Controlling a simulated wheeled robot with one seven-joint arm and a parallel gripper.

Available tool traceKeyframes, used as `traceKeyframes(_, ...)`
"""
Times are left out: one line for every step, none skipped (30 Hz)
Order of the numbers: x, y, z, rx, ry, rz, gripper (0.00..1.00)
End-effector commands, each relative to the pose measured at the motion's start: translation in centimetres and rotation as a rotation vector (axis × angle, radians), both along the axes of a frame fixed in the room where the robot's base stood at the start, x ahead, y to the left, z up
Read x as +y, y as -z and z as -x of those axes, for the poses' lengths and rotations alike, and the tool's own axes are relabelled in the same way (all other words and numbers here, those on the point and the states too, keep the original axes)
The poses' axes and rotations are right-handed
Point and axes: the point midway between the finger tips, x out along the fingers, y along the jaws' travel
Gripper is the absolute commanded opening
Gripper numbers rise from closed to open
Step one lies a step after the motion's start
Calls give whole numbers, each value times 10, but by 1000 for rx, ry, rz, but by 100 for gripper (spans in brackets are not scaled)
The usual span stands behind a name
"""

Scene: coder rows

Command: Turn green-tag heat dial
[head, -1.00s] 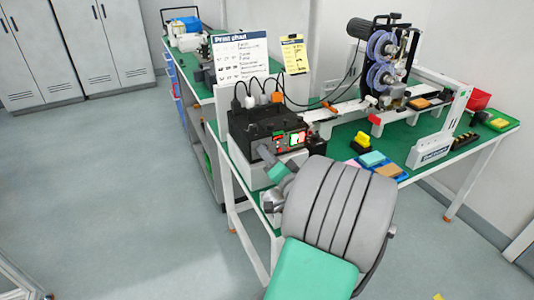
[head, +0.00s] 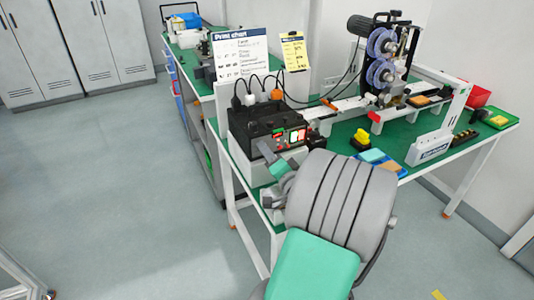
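A black control box (head: 268,122) stands on a white block at the near left end of the green-topped table.
A print chart (head: 240,52) stands behind the box, with cables above it. A coder machine (head: 385,60) stands further right.

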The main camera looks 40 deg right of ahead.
Motion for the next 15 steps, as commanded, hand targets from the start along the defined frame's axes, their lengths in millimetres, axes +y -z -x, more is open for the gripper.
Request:
traceKeyframes(0,0,0,0,0,0,35)
traceKeyframes(0,0,0,0,0,0,35)
traceKeyframes(0,0,0,0,0,0,35)
traceKeyframes(0,0,1,0,0,0,35)
traceKeyframes(0,0,2,0,1,0,35)
traceKeyframes(0,0,5,-1,3,0,35)
traceKeyframes(1,1,9,0,4,-1,35)
traceKeyframes(2,1,13,1,4,-1,35)
traceKeyframes(4,1,20,0,6,0,35)
traceKeyframes(6,2,27,0,7,-2,35)
traceKeyframes(7,1,33,0,8,0,35)
traceKeyframes(9,2,42,1,9,-1,35)
traceKeyframes(11,1,48,0,8,0,35)
traceKeyframes(13,1,54,0,9,1,35)
traceKeyframes(15,1,60,0,8,-1,35)
